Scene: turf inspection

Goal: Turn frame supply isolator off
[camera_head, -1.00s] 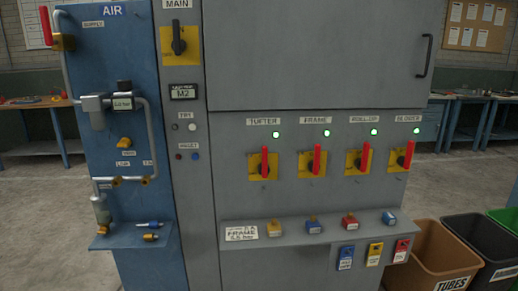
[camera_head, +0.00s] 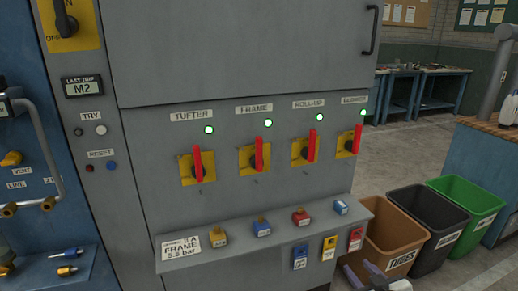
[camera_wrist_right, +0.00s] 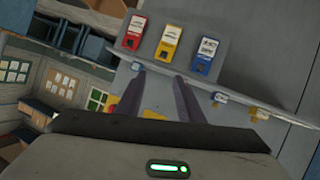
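The frame supply isolator (camera_head: 254,157) is the second from the left in a row on the grey cabinet. It has a yellow plate and a red handle standing upright. The green lamp (camera_head: 268,123) above it is lit, beside the FRAME label (camera_head: 256,108). My right gripper (camera_head: 358,268) shows at the bottom edge of the head view, below and to the right of the isolator and well apart from it. In the right wrist view its two dark fingers (camera_wrist_right: 159,77) stand apart with nothing between them. My left gripper is out of view.
Tufter (camera_head: 196,166), roll-up (camera_head: 304,151) and blower (camera_head: 348,142) isolators flank it, handles upright, lamps lit. A shelf (camera_head: 235,246) with several coloured padlocks juts out below; tags (camera_head: 329,248) hang from its front. Bins (camera_head: 395,245) stand on the floor at right.

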